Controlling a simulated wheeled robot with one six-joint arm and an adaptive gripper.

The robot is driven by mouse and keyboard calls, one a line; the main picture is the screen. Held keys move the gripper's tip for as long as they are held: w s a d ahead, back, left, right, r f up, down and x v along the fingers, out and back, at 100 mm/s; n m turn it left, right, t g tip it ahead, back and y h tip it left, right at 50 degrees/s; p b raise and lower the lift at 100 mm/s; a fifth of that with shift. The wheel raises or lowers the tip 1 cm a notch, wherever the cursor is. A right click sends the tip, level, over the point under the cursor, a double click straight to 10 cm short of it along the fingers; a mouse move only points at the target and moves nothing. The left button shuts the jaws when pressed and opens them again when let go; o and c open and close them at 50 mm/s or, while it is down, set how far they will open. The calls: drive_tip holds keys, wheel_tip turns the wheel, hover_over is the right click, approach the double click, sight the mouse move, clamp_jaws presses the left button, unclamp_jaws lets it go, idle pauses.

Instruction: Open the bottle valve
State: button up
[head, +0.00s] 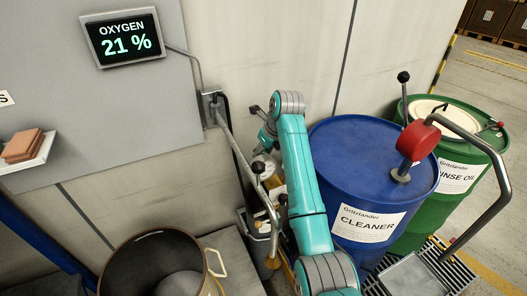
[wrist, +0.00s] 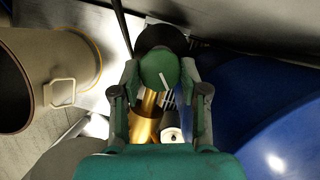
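In the wrist view a round green valve knob (wrist: 158,68) with a white line on it lies between the fingertips of my gripper (wrist: 160,75). The fingertips flank the knob closely on both sides; whether they press on it is not clear. A brass-coloured cylinder (wrist: 147,122) shows below the knob between the fingers, beside a smaller pale-topped part (wrist: 172,134). In the head view my gripper is mostly hidden behind my teal arm, down beside the wall, and the knob cannot be made out.
A blue CLEANER drum (head: 345,165) stands close right of my arm, with a green RINSE OIL drum (head: 455,183) beyond. A red-headed pump (head: 418,140) is on the blue drum. An open round container (head: 115,270) stands left. The wall display (head: 125,40) reads OXYGEN 21 %.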

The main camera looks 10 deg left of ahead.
drive_tip(key=shift+m+t+h, duration=0.4)
drive_tip(key=shift+m, duration=1.1)
drive_tip(key=o, duration=1.1)
drive_tip(key=shift+o, duration=0.2)
drive_tip(key=v, duration=1.2)
